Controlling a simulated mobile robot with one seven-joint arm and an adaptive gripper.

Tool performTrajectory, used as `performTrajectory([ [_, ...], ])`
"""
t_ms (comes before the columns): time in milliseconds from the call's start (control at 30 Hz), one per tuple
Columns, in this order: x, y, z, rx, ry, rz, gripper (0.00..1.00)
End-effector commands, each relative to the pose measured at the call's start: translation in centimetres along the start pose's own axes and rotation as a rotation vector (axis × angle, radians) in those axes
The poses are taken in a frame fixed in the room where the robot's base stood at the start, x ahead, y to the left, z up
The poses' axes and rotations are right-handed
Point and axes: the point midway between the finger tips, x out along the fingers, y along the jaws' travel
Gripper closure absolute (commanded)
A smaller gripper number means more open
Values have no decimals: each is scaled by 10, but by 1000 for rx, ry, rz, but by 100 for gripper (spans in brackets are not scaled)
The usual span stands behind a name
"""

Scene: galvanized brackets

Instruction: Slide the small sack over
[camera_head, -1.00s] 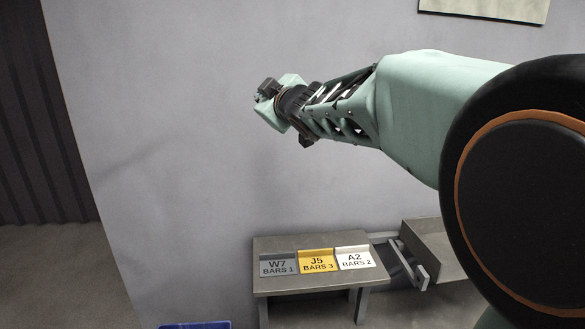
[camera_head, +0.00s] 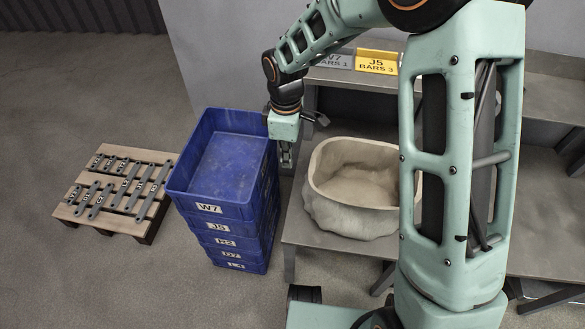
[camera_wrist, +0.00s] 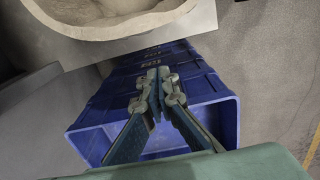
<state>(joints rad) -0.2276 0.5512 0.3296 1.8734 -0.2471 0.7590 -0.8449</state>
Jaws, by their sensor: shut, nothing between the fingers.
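The small sack (camera_head: 340,220) is a beige, open-topped, rounded bag. It stands upright on the grey table, and its right side is hidden behind my arm in the head view. Its pale rim (camera_wrist: 125,25) also shows at the top of the wrist view. My gripper (camera_head: 286,158) points down just left of the sack, near the right wall of the blue crate stack, apart from the sack. In the wrist view its fingers (camera_wrist: 157,78) are closed together with nothing between them, seen against the blue crates.
A stack of blue crates (camera_head: 188,190), the top one empty, stands left of the grey table (camera_head: 300,245). A pallet (camera_head: 150,155) with several metal bars lies on the floor farther left. A shelf with labels, including yellow J5 (camera_head: 376,63), is behind the sack.

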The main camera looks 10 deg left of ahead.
Motion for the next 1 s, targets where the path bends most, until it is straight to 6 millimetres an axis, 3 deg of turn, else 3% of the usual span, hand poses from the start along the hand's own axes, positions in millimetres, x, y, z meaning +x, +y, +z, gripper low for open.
performTrajectory([
  [433,95,0,0,0,-1,-1,100],
  [700,89,1,35,3,1,3,100],
  [1000,88,1,40,1,1,3,100],
])
